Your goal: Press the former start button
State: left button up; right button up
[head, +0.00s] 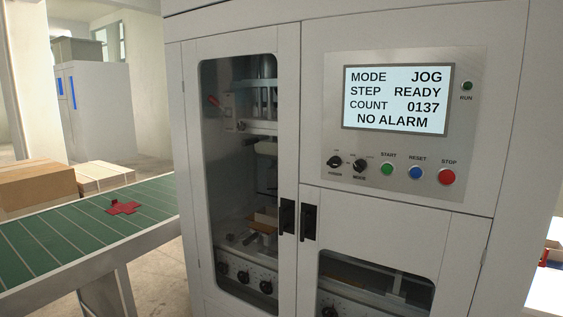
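The box former (312,90) is a tall light grey cabinet in the middle of the head view. Its control panel (455,140) is at the upper right. The green start button (387,169) sits in the panel's lower row, under the label START. To its right are the blue reset button (416,173) and the red stop button (447,177). To its left are two black knobs. The screen (398,98) reads MODE JOG, STEP READY, COUNT 0137, NO ALARM. Nothing covers the start button. Neither of my grippers is in view.
Two black door handles (287,216) stick out below the panel's left side. The space before the panel looks clear.

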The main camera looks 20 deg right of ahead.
aim_at(387, 168)
jog(key=u, duration=0.05)
jog(key=k, duration=0.45)
jog(key=z, duration=0.35)
jog(key=i, duration=0.3)
jog(key=z, duration=0.85)
